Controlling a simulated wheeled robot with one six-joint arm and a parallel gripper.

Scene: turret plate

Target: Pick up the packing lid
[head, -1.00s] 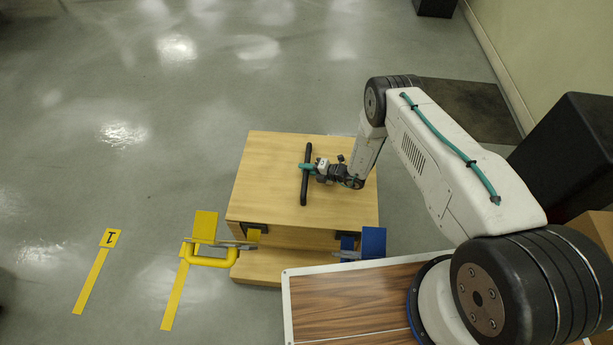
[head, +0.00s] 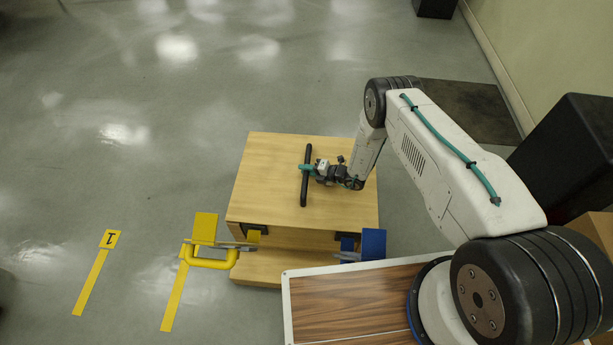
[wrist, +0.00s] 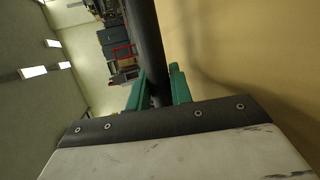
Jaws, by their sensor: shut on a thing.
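The packing lid (head: 264,180) is a light wooden panel on top of the wooden crate (head: 262,270). A black bar handle (head: 304,192) runs across its middle. My gripper (head: 307,168) is shut on the black bar, with its green fingers on either side of it. In the wrist view the bar (wrist: 147,40) passes between the green fingers (wrist: 155,92), close beside the tan wood surface (wrist: 240,60). The lid appears to rest on the crate; I cannot tell if there is a gap below it.
A yellow clamp-like handle (head: 212,260) and a blue bracket (head: 373,243) stand at the crate's near side. A wood-grain panel (head: 345,300) lies in front. A black box (head: 570,150) stands at the right. The floor (head: 100,150) at the left is open, with yellow tape marks (head: 90,282).

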